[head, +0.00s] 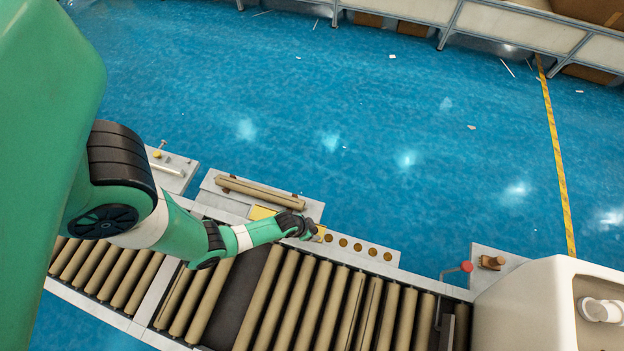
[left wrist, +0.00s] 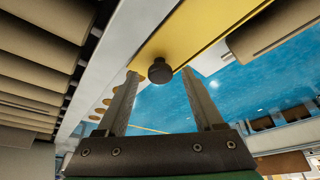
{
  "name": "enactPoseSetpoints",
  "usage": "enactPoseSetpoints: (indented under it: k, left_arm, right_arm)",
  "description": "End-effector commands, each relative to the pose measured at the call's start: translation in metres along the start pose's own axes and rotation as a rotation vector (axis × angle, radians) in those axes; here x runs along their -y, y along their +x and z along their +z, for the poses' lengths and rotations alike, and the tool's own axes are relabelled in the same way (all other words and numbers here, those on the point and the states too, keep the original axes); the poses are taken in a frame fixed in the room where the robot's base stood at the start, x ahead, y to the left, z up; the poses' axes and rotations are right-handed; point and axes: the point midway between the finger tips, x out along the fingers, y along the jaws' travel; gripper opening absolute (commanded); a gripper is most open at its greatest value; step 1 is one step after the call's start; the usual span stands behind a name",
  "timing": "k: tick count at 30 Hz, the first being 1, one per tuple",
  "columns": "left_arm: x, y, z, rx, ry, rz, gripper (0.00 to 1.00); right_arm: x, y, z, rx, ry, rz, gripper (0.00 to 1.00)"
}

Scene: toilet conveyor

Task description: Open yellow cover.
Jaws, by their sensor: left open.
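The yellow cover (head: 262,212) is a flat strip on the edge of the conveyor in the head view, partly hidden behind my left arm. In the left wrist view the yellow cover (left wrist: 205,28) runs across the top and carries a round dark knob (left wrist: 160,71). My left gripper (head: 316,238) is at the cover's right end in the head view. In the left wrist view the left gripper (left wrist: 160,78) is open, and the knob shows between its two fingertips; whether they touch it cannot be told. My right gripper is not in view.
The roller conveyor (head: 300,300) runs along the bottom. A row of round brown spots (head: 358,247) lies right of the gripper. A red ball handle (head: 466,266) and a white toilet (head: 545,305) are further right. The blue floor behind is mostly clear.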

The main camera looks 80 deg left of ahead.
Motion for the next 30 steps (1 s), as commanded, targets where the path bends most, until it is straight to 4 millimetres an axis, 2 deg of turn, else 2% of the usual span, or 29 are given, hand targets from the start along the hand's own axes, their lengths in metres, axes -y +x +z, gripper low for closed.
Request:
enactPoseSetpoints:
  k: [4,7,15,21,30]
  left_arm:
    - [0.000,-0.003,-0.001,0.000,0.000,0.000,0.69]
    - [0.000,-0.015,-0.002,0.000,0.000,0.000,0.69]
    - [0.000,-0.080,-0.003,0.000,-0.001,0.000,0.69]
    - [0.000,-0.111,-0.001,0.000,-0.001,0.000,0.69]
    - [0.000,-0.116,0.000,0.001,0.000,0.000,0.69]
  right_arm:
    - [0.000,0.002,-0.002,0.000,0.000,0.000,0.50]
    - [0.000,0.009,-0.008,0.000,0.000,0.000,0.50]
    - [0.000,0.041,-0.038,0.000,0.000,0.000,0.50]
    - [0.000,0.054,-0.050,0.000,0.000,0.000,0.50]
    - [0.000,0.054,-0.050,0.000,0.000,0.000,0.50]
